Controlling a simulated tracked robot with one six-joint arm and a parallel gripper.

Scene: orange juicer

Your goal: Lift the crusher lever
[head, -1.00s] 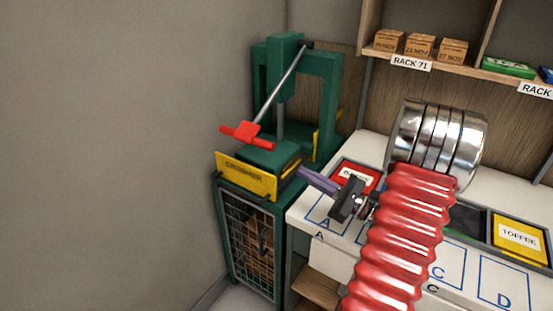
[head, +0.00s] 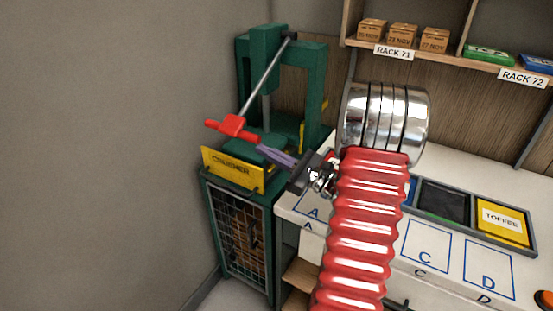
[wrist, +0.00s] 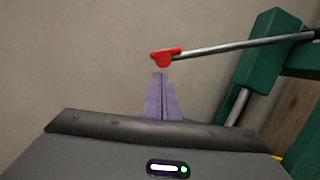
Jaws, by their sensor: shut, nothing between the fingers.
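The crusher (head: 262,95) is a green frame press at the left with a yellow CRUSHER plate (head: 232,170). Its lever (head: 262,82) is a grey rod sloping down to the left from the top of the frame, ending in a red crossbar handle (head: 232,127). My gripper (head: 262,148) has purple fingers, shut and empty, pointing left just below and to the right of the handle. In the wrist view, the shut fingertips (wrist: 160,76) appear just below the red handle end (wrist: 165,57), with a small gap in the picture. Whether they touch is unclear.
The crusher stands on a green cabinet with a mesh front (head: 240,238), close to the grey wall (head: 100,150). A white worktop (head: 440,165) with a TOFFEE bin (head: 503,222) is to the right. A shelf (head: 440,53) with small boxes hangs above.

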